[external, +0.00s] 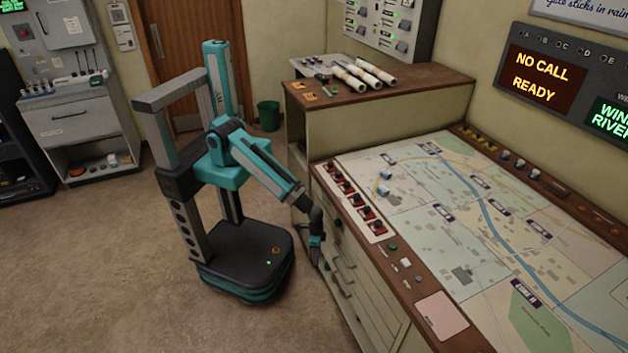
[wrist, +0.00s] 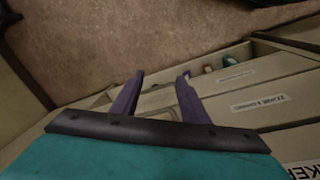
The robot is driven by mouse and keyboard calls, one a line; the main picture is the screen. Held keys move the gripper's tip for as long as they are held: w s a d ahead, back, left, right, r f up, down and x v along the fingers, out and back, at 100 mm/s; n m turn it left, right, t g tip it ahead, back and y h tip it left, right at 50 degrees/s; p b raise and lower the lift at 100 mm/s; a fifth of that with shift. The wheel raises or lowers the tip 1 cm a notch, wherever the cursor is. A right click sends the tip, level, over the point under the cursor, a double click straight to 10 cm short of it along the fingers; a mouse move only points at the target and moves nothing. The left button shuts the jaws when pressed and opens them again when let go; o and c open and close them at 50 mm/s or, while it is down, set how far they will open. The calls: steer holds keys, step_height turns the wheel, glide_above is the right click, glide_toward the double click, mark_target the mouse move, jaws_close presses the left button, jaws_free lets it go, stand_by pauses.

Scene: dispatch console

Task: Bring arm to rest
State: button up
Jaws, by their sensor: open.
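My gripper (external: 316,254) hangs low at the end of my arm, beside the drawer fronts on the console's left side. In the wrist view, its two purple fingers (wrist: 158,95) are spread apart with nothing between them. The arm reaches down and to the right from my column. The dispatch console (external: 470,335) stands just right of the gripper; I cannot tell whether they touch. Labelled drawers (wrist: 255,104) lie beyond the fingers in the wrist view. One drawer seems to stand open, with small red and teal items (wrist: 207,69) inside.
A map (external: 450,215) and a row of red switches (external: 352,198) cover the console top. A side cabinet (external: 380,125) with white rolls (external: 362,75) stands behind. A green bin (external: 268,115) is by the door. The floor (external: 110,270) left of my base is clear.

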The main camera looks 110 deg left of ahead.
steer(key=s+a+f+m+g, duration=0.1)
steer(key=s+a+g, duration=0.1)
steer(key=s, duration=0.5)
steer(key=s+a+f+g+y+p, duration=0.1)
steer(key=s+a, duration=0.3)
steer(key=s, duration=0.4)
steer(key=s+a+f+m+g, duration=0.1)
steer(key=s+a+f+g, duration=0.2)
steer(key=s, duration=0.5)
steer(key=shift+s+a+f+m+g, duration=0.2)
steer(key=shift+a+f+m+g, duration=0.1)
steer(key=shift+g, duration=0.1)
steer(key=shift+r, duration=0.1)
